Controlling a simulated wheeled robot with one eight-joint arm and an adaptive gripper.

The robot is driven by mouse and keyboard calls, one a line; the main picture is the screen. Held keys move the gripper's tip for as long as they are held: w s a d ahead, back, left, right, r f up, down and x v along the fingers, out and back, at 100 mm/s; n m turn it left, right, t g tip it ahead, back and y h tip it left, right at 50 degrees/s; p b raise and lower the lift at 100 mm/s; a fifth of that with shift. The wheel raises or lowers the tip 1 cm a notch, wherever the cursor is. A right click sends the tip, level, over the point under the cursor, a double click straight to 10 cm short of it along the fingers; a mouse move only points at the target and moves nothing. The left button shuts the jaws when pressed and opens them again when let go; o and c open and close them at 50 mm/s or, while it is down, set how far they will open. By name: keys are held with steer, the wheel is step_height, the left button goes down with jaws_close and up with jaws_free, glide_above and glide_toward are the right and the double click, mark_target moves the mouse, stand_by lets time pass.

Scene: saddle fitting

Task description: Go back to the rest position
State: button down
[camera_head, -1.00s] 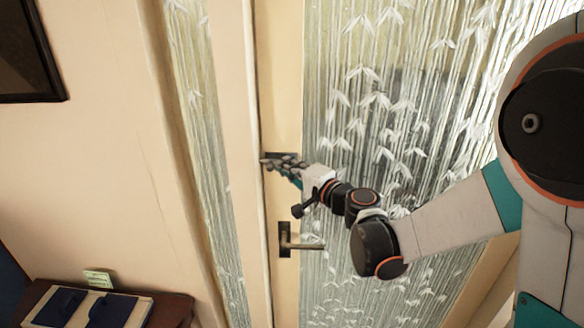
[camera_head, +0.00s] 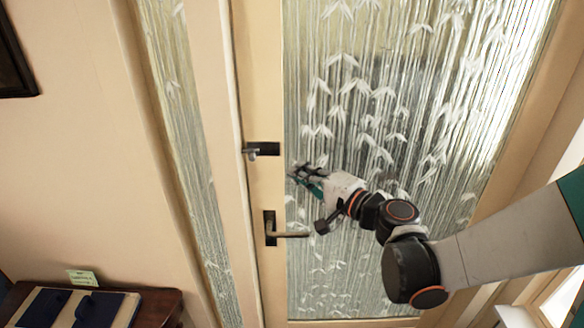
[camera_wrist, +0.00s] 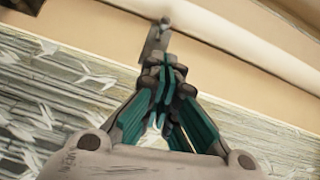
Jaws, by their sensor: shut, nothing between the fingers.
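My gripper (camera_head: 297,172) is shut and empty in front of the door's patterned glass panel in the head view. It is right of the dark latch (camera_head: 262,149) and above the door's lever handle (camera_head: 285,233), apart from the latch in that view. In the wrist view my gripper's fingers (camera_wrist: 162,62) are together, and a metal piece of door hardware (camera_wrist: 155,38) shows just beyond their tips. The arm comes in from the right.
The glass door (camera_head: 395,120) fills the middle and right. A dark wooden table (camera_head: 160,308) with a tray holding dark blue items and a small green card (camera_head: 82,277) stands at the lower left. A dark picture frame (camera_head: 14,60) hangs on the left wall.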

stand_by(0.3)
steer(key=s+d+f+n+g+h+b, duration=0.3)
steer(key=s+d+f+n+h+b, duration=0.1)
steer(key=s+d+f+b, duration=0.3)
steer(key=s+d+f+n+g+h+b, duration=0.3)
steer(key=s+d+f+h+b, duration=0.4)
steer(key=s+f, duration=0.5)
steer(key=s+d+n, duration=0.1)
steer(key=s, duration=0.3)
steer(key=shift+d+f+h+b, duration=0.15)
steer(key=shift+d+h+b, duration=0.05)
steer(key=shift+h+b, duration=0.1)
